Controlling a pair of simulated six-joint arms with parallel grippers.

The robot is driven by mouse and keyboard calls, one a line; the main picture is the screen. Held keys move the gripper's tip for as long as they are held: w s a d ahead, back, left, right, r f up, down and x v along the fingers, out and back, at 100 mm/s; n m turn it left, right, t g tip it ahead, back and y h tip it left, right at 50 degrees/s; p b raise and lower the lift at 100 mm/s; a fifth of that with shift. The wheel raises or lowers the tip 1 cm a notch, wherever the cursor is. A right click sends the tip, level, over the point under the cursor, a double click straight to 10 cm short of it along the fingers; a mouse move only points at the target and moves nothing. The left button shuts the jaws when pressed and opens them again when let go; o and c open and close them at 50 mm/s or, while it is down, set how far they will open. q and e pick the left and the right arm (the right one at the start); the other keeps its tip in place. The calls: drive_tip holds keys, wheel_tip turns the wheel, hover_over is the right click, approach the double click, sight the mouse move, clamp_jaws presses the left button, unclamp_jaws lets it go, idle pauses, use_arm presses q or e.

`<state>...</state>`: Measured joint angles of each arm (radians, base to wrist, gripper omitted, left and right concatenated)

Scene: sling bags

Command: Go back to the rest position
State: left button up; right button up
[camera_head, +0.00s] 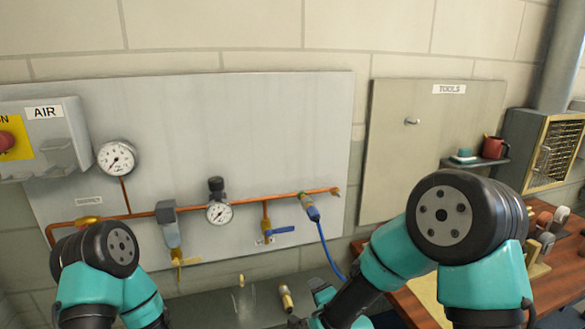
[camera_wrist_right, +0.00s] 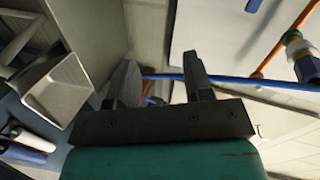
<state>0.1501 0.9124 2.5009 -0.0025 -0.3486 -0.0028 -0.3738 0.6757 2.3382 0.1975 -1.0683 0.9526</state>
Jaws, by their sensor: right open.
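My right gripper (camera_wrist_right: 160,72) shows in the right wrist view with its two dark fingers apart. I see nothing held between them. A blue hose (camera_wrist_right: 240,80) passes behind the fingers; I cannot tell how far off it is. In the head view my right arm reaches down and left from the right side, and the gripper end is at the bottom edge, mostly hidden. My left arm is at the lower left of the head view, with its gripper out of the picture.
A grey wall panel (camera_head: 260,120) carries copper piping (camera_head: 140,214), gauges (camera_head: 117,158) and a blue-handled valve (camera_head: 281,231). The blue hose (camera_head: 330,255) hangs from a connector (camera_head: 310,207). A tools board (camera_head: 395,170) and red mug (camera_head: 494,148) are right, above a wooden bench (camera_head: 560,287).

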drive_tip(key=s+d+f+n+g, duration=0.5)
drive_tip(key=s+d+f+g, duration=0.1)
drive_tip(key=s+f, duration=0.5)
drive_tip(key=s+d+f+n+g, duration=0.5)
drive_tip(key=s+d+f+g, duration=0.2)
drive_tip(key=f, duration=0.9)
drive_tip(key=s+d, duration=0.2)
drive_tip(key=s, duration=0.2)
drive_tip(key=shift+s+h, duration=0.25)
drive_tip(key=shift+h, duration=0.05)
